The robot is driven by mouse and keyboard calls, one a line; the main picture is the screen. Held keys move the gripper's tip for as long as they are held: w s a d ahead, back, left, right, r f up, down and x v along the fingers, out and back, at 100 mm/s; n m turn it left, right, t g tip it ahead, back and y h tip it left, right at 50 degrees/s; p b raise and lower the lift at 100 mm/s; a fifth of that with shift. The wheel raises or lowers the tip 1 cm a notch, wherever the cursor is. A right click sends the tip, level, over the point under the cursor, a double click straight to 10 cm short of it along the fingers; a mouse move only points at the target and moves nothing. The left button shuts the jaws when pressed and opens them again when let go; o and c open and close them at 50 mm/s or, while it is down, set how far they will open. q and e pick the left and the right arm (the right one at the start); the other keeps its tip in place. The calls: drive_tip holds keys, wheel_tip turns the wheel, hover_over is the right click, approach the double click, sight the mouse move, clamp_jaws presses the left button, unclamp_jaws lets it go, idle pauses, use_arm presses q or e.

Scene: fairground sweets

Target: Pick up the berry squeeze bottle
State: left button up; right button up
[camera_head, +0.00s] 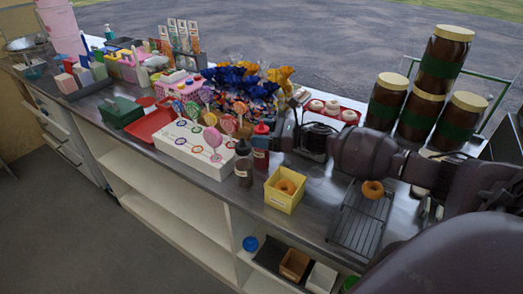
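Two squeeze bottles stand side by side at the front edge of the counter. One squeeze bottle (261,152) has a red cap and a dark body with a pale label. The other squeeze bottle (243,170) has a dark cap and a brownish body. I cannot read the labels, so I cannot tell for sure which is berry. My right gripper (279,138) reaches in from the right, low over the counter, just right of the red-capped bottle. Its fingers are small and dark, and I cannot tell their gap or any contact. My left gripper is not in view.
A yellow box (284,199) with a doughnut stands in front of my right gripper. A white lollipop stand (190,149) is left of the bottles. A dark rack (357,228) with a doughnut and large brown jars (387,100) are to the right. Bagged sweets (240,85) crowd behind.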

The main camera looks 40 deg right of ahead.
drive_tip(key=c, duration=0.5)
drive_tip(key=shift+o, duration=0.2)
drive_tip(key=shift+r, duration=0.1)
wheel_tip(320, 180, up, 20)
drive_tip(key=p, duration=0.1)
drive_tip(key=shift+o, duration=0.4)
drive_tip(key=shift+p, duration=0.3)
drive_tip(key=shift+c, duration=0.3)
